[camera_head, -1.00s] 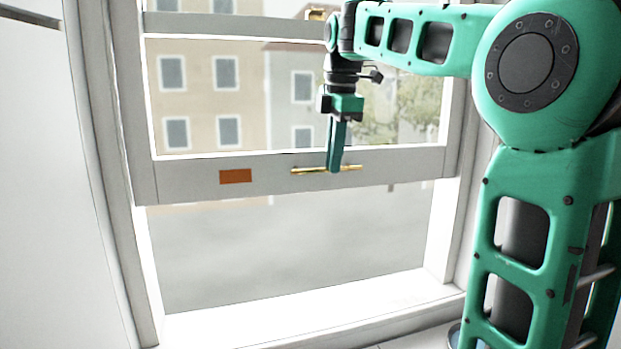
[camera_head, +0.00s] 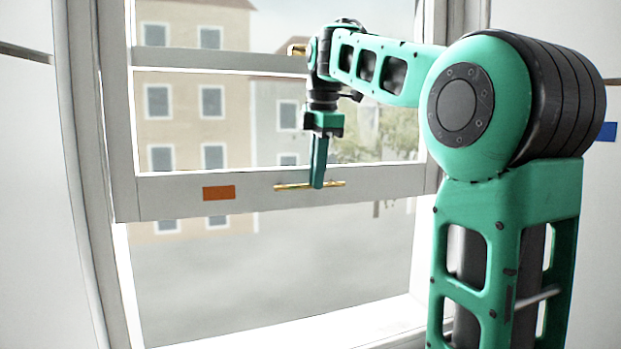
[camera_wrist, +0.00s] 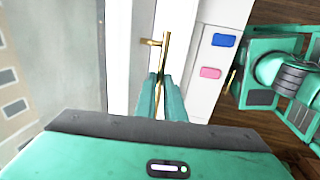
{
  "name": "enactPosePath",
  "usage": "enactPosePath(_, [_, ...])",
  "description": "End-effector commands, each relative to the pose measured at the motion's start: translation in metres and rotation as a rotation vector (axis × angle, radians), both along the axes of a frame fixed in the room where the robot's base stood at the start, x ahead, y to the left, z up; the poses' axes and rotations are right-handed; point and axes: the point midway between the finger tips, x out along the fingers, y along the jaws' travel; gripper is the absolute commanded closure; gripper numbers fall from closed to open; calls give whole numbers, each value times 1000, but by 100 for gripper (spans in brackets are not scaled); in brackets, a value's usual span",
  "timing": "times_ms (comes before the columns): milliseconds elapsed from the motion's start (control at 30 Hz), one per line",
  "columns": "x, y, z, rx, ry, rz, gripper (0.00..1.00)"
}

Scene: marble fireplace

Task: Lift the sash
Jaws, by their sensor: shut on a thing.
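The window sash (camera_head: 160,200) is a white-grey framed pane, raised, with an open gap between its bottom rail and the sill. A brass bar handle (camera_head: 290,186) is fixed on the bottom rail, right of an orange patch (camera_head: 218,192). My gripper (camera_head: 318,184) points down at the bottom rail with its teal fingers shut on the handle.
The sill (camera_head: 300,328) runs below the gap. A brass fitting (camera_head: 297,49) shows higher on the window, beside my wrist. In the wrist view, a blue patch (camera_wrist: 224,40) and a pink patch (camera_wrist: 210,72) sit on a white surface.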

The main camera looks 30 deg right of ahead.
Motion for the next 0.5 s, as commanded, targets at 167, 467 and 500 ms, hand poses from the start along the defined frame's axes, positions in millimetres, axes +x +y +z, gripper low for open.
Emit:
enactPosePath(167, [2, 0, 1, -2, -6, 2, 72])
enactPosePath(467, [0, 0, 4, -1, -5, 1, 72])
enactPosePath(500, [0, 0, 8, -1, -5, 1, 72])
